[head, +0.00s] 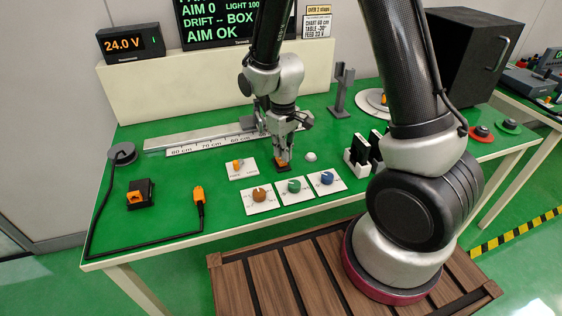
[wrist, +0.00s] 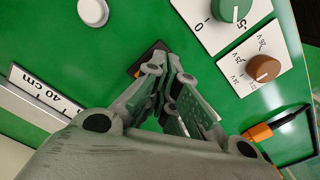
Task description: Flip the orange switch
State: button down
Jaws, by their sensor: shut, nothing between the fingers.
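An orange switch (head: 280,166) on a black base sits on the green table, directly below my gripper (head: 284,156) in the head view. My gripper points down with its fingertips together and empty. In the wrist view the fingers (wrist: 172,62) cover most of the switch; only a corner of its black base and a bit of orange (wrist: 139,69) show to their left. The fingertips are at or just above the switch; I cannot tell whether they touch it. Which way the switch is tipped is hidden.
Brown (head: 259,195), green (head: 294,186) and blue (head: 327,178) knobs on white plates stand in front of the switch. A plate with a small orange lever (head: 238,165) is left, a white button (head: 311,156) right. A ruler rail (head: 200,141) runs behind.

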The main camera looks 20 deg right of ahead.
aim_at(283, 163)
jog(key=shift+f, duration=1.15)
dwell(0.4)
jog(key=shift+r, duration=3.55)
jog(key=s+d+r+m+t, duration=0.2)
jog(key=s+d+r+m, duration=0.1)
jog(key=s+d+r, duration=0.4)
jog(key=s+d+r+m+t, duration=0.2)
jog(key=s+d+r, duration=0.6)
jog(key=s+r, duration=0.4)
notch_tip(283, 163, up, 4)
jog(key=shift+f+m, duration=0.15)
jog(key=shift+m, duration=0.35)
jog(key=shift+a, duration=0.15)
